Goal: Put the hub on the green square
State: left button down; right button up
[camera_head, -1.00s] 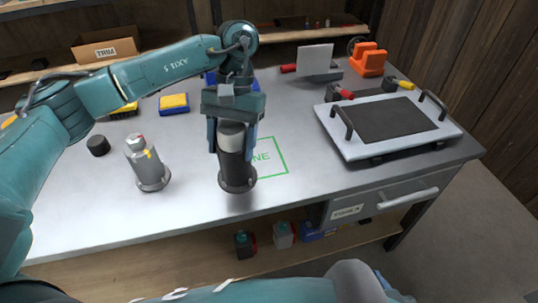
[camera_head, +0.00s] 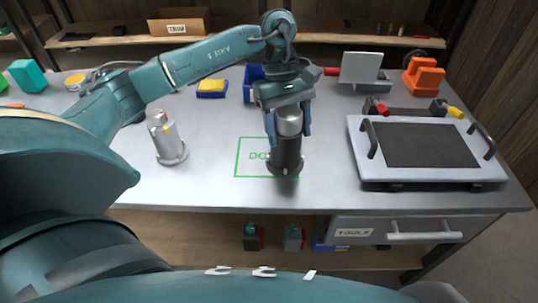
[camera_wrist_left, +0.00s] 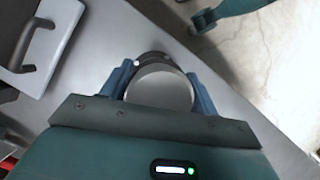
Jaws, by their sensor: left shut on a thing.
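My left gripper (camera_head: 288,122) is shut on the hub, a dark upright cylinder (camera_head: 287,152) with a silver top and a flanged foot. In the left wrist view the round grey top of the hub (camera_wrist_left: 160,90) sits between the two blue fingers. The green square (camera_head: 238,158) is an outline on the table with lettering inside. The hub covers its right part in the head view, while the left part shows bare. I cannot tell whether the hub's foot touches the table or hangs just above it. My right gripper is not in view.
A white-framed tray with handles (camera_head: 365,160) lies to the right. Blue and yellow blocks, an orange tool (camera_head: 424,76) and a grey plate (camera_head: 361,68) stand farther back.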

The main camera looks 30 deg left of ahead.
pick_arm(q)
jog(key=w+a+r+n+t+y, duration=0.2)
jog(key=a+n+t, duration=0.25)
jog(key=n, duration=0.85)
jog(key=w+a+r+n+t+y, duration=0.1)
jog(key=a+r+n+t+y, duration=0.15)
jog(key=a+n, duration=0.7)
jog(key=d+f+n, duration=0.3)
jog(key=f+n, duration=0.1)
jog(key=f, duration=0.5)
jog(key=shift+d+f+p, duration=0.2)
jog(key=shift+f+p, duration=0.05)
jog(key=shift+p, duration=0.15)
jog(key=shift+c, duration=2)
grip_release()
